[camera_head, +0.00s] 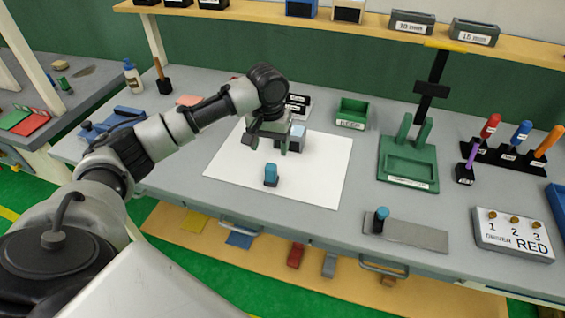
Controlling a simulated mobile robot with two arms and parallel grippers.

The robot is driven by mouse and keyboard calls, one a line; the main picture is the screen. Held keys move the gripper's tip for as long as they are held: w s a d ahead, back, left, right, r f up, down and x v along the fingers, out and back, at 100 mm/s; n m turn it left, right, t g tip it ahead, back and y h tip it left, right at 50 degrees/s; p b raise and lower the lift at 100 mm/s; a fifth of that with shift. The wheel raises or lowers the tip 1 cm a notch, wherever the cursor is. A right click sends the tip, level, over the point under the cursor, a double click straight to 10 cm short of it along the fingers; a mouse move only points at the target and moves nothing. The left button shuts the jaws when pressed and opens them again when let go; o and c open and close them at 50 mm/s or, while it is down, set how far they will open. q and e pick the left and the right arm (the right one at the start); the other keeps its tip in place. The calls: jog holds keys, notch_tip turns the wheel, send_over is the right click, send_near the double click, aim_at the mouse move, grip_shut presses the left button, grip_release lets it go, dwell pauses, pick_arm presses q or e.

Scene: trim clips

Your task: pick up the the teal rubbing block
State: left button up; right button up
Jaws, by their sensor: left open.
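A small teal-topped block with a dark lower part (271,175) stands upright on the white sheet (325,175), near its front edge. A second teal-topped piece with a dark lower part (381,219) stands on the left end of a flat grey plate (418,235); I cannot tell which of the two is the rubbing block. My left gripper (268,146) points down over the sheet, behind and above the first teal block. Its fingers are apart, with nothing visible between them. My right gripper is not in view.
A pale blue-grey box (298,140) sits just behind my left gripper, partly hidden by it. A green tray fixture (408,165), a tool rack (510,155) and a numbered panel (512,236) stand to the right. A shelf (370,32) runs along the back.

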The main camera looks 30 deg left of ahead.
aim_at(271, 174)
pick_arm(q)
jog(key=f, duration=0.1)
jog(key=s+f, duration=0.1)
jog(key=f, duration=0.2)
jog(key=shift+s, duration=0.35)
jog(key=shift+w+f, duration=0.15)
jog(key=shift+f, duration=0.25)
jog(key=f, duration=0.1)
jog(key=f+p, duration=0.1)
jog(key=f, duration=0.2)
jog(key=shift+d+f, duration=0.15)
jog(key=shift+d, duration=0.25)
jog(key=shift+w+f, duration=0.1)
jog(key=shift+f, duration=0.3)
jog(key=c, duration=1)
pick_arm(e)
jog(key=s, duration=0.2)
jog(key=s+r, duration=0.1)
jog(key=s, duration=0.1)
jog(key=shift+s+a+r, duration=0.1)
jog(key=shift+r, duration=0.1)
pick_arm(q)
jog(key=shift+r, duration=0.15)
